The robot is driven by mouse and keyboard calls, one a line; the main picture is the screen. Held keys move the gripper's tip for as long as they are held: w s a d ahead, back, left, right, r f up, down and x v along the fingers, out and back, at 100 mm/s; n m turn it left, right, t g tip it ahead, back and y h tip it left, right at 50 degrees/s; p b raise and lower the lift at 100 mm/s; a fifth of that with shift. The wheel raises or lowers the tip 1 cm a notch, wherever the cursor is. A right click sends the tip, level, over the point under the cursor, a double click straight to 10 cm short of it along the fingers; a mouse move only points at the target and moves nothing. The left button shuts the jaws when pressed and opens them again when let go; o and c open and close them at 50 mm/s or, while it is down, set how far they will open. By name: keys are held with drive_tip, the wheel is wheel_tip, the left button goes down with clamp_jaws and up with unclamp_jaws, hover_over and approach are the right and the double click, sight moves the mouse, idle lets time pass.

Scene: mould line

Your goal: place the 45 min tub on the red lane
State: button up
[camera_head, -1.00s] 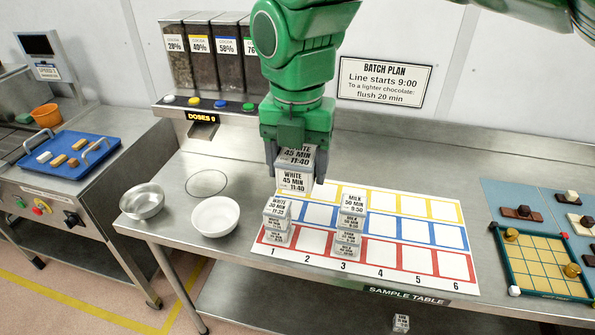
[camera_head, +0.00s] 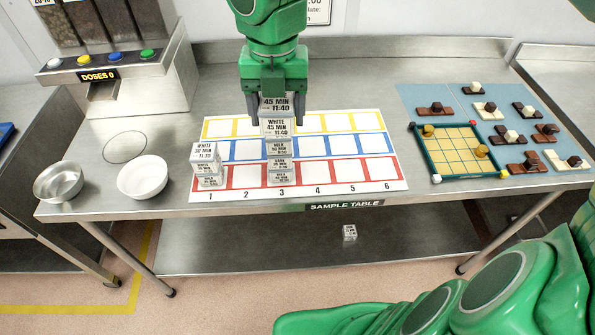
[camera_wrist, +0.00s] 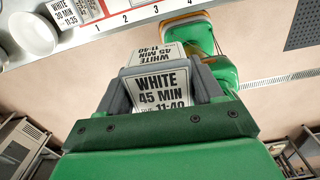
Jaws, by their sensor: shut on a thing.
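My gripper (camera_head: 277,110) is shut on the 45 min tub (camera_head: 277,128), a clear cube with a white label reading WHITE 45 MIN 11:40. The tub also fills the jaws in the wrist view (camera_wrist: 163,92). In the head view it overlaps the top of a stack of tubs (camera_head: 282,163) in column 3; I cannot tell the gap between them. The red lane (camera_head: 350,170) is the front row of red-edged squares on the mat. The column 3 stack hides its third square, and another stack (camera_head: 207,165), topped by WHITE 30 MIN, covers its first.
Blue and yellow lanes lie behind. Red squares 2, 4, 5 and 6 look bare. Two bowls (camera_head: 143,176) stand at left, a gridded board (camera_head: 455,155) and chocolates (camera_head: 530,165) at right. A small tub (camera_head: 349,232) sits on the lower shelf.

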drive_tip(key=s+d+f, duration=0.3)
drive_tip(key=d+f, duration=0.3)
drive_tip(key=d, duration=0.2)
drive_tip(key=s+d+f, duration=0.2)
drive_tip(key=d+f, duration=0.4)
drive_tip(key=d, duration=0.3)
approach(349, 170)
drive_tip(key=shift+s+f+n, duration=0.4)
drive_tip(key=shift+s+f, duration=0.3)
drive_tip(key=shift+s, duration=0.1)
drive_tip(key=shift+w+f, duration=0.85)
drive_tip(key=shift+f, duration=0.15)
drive_tip(key=shift+a+f, duration=0.1)
drive_tip(key=shift+f, duration=1.4)
drive_tip(key=shift+f, duration=0.1)
drive_tip(key=o, duration=1.1)
